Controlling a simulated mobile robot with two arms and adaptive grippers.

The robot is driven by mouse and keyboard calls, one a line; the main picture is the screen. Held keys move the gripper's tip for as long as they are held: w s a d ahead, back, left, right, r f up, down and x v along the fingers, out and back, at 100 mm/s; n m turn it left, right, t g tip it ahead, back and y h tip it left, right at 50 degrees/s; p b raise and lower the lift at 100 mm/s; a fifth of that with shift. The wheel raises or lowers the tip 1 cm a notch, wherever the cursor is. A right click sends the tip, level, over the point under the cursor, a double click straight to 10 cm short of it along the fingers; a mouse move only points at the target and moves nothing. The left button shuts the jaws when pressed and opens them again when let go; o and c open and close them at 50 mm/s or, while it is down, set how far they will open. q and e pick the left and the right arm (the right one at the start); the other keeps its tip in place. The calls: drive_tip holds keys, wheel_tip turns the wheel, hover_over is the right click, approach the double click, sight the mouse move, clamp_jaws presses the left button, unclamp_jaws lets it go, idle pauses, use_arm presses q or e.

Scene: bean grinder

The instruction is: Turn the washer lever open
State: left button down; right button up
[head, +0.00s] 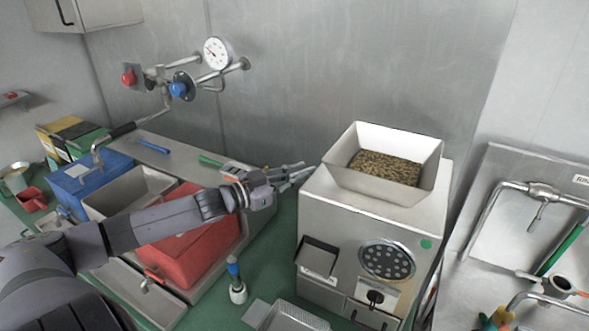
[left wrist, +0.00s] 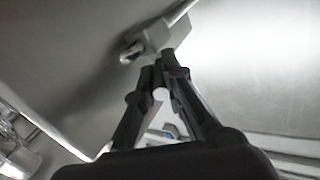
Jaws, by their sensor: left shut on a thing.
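My left gripper (head: 308,172) reaches in from the left and ends beside the upper left edge of the grinder (head: 380,222). In the left wrist view its fingers (left wrist: 165,66) are closed together, with a small pale rounded end (left wrist: 160,93) between them, which looks like part of the lever. A grey metal block (left wrist: 158,34) with a rod is just beyond the fingertips. The fingers hide most of what they hold, so the lever's angle cannot be told. My right gripper is not in view.
The hopper (head: 345,180) on the grinder holds beans. A sink with a tap (head: 540,192) is at right.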

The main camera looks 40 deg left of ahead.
use_arm(q)
drive_tip(key=shift+f, duration=0.1)
idle(0.3)
drive_tip(key=c, duration=1.7)
unclamp_jaws()
drive_tip(key=shift+o, duration=0.2)
drive_tip(key=shift+a, duration=0.1)
drive_tip(key=shift+s+a+f, duration=0.1)
drive_tip(key=shift+s, duration=0.55)
drive_tip(key=v, duration=1)
drive_tip(key=shift+s+a, duration=0.2)
drive_tip(key=shift+s, duration=0.15)
drive_tip(key=shift+c, duration=0.2)
